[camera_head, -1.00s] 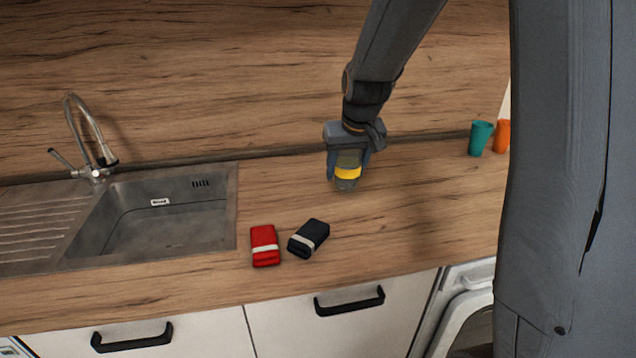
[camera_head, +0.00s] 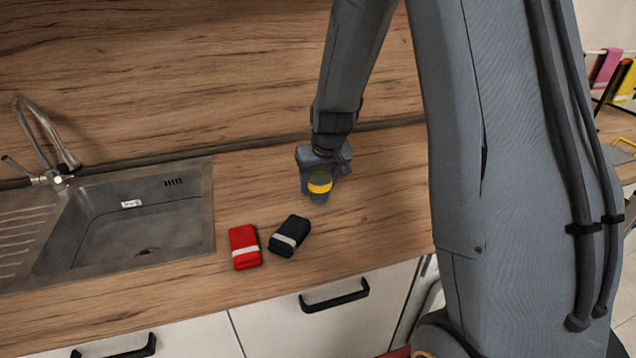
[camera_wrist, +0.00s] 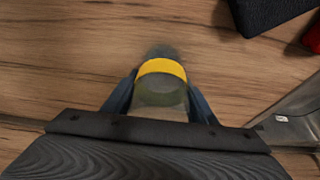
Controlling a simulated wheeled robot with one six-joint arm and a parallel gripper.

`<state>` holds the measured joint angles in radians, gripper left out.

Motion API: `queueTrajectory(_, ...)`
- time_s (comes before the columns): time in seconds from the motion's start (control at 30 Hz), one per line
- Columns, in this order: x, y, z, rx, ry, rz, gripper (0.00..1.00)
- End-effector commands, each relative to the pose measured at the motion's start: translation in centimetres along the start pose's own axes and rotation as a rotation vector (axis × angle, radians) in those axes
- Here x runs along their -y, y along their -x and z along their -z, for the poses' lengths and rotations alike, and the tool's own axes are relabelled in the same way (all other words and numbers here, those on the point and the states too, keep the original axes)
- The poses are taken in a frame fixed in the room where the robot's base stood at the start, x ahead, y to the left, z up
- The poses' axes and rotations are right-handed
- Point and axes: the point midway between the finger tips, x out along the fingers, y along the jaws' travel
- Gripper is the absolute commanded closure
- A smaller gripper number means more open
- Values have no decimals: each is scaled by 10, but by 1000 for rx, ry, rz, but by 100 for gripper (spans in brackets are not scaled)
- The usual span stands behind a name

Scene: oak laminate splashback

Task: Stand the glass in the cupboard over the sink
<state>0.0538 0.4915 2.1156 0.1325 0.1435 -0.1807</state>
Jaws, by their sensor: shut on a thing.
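My gripper (camera_head: 320,183) is shut on the glass (camera_head: 319,187), a dark see-through one with a yellow band, over the counter to the right of the sink. In the wrist view the glass (camera_wrist: 161,88) lies between the two fingers, with its banded end pointing away from the palm. I cannot tell how far the glass is above the counter. The sink (camera_head: 120,225) with its tap is at the left. The cupboard over the sink is not in view.
The wooden splashback (camera_head: 220,70) rises behind. A drying rack with coloured cloths (camera_head: 606,70) is at the far right.

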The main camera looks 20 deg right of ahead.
Motion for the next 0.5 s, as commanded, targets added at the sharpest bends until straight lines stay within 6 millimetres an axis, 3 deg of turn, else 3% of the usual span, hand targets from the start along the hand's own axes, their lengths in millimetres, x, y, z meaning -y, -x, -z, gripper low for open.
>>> queueTrajectory(0.47,0,-10,-4,-1,1,0,76)
queueTrajectory(0.5,0,-11,-4,-1,1,0,47)
